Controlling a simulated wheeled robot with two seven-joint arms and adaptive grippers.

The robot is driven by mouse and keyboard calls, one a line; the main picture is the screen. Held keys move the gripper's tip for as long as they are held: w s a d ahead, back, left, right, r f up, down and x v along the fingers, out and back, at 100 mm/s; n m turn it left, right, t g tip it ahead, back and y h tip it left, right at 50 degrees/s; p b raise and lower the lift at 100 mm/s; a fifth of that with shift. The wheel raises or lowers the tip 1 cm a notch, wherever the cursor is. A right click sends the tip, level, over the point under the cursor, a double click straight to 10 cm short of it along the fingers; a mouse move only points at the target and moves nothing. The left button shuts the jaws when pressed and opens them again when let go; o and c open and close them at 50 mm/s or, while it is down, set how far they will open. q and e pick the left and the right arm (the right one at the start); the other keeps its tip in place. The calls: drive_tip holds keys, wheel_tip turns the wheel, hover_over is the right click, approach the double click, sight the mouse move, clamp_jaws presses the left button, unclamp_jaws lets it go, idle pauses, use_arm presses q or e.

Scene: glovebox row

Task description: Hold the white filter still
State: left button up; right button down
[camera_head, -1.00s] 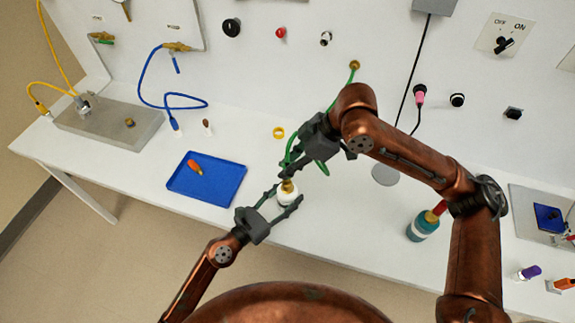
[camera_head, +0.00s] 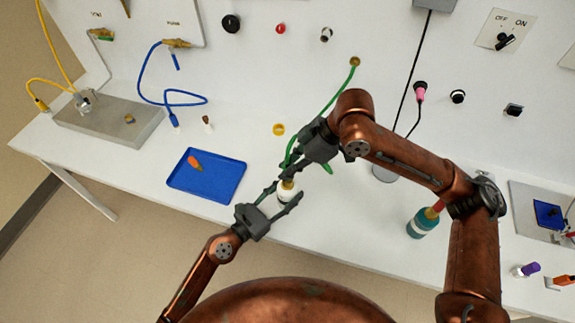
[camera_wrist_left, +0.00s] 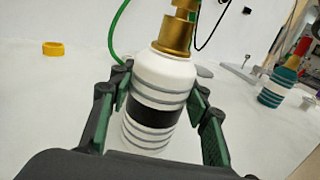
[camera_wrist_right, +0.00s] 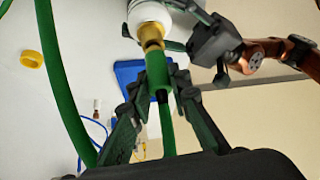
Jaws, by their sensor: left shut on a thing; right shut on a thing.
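The white filter (camera_wrist_left: 158,95), with grey and black bands and a brass fitting (camera_wrist_left: 176,32) on top, stands between the fingers of my left gripper (camera_head: 284,196). My left gripper is shut on its body, with a finger on either side in the left wrist view. My right gripper (camera_wrist_right: 158,100) is shut on the end of the green hose (camera_wrist_right: 158,72), close to the brass fitting. In the right wrist view the hose end overlaps the fitting; I cannot tell whether it is seated. The right hand partly hides this spot in the head view.
A blue tray (camera_head: 222,187) with an orange-handled item lies left of the filter. A yellow ring (camera_head: 278,129) lies behind it. A teal bottle (camera_head: 423,223) stands to the right. The green hose runs to a wall port (camera_head: 355,62). The table's front edge is near the filter.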

drive_tip(key=shift+f, duration=0.3)
drive_tip(key=c, duration=1.7)
unclamp_jaws()
drive_tip(key=v, duration=1.2)
